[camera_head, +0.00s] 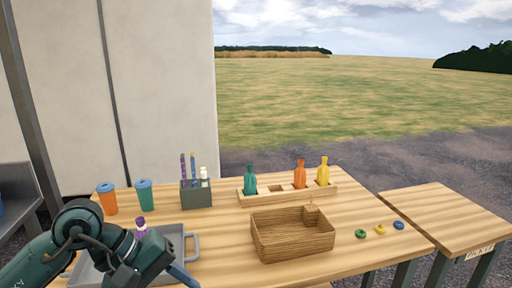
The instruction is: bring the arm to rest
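My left arm reaches in from the lower left, low over a grey tray (172,234). Its gripper (182,273) is at the bottom edge of the view; only one bluish finger shows, so I cannot tell whether it is open or shut. A small purple-topped bottle (141,226) shows just behind the arm, by the tray; its lower part is hidden. My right arm and gripper are not in view.
A wooden table (222,245) bears two lidded cups (107,200), a dark stick holder (196,195), a rack (285,195) with green, orange and yellow bottles, a wooden basket (293,243) and three small rings (380,230). A second table (445,210) stands right.

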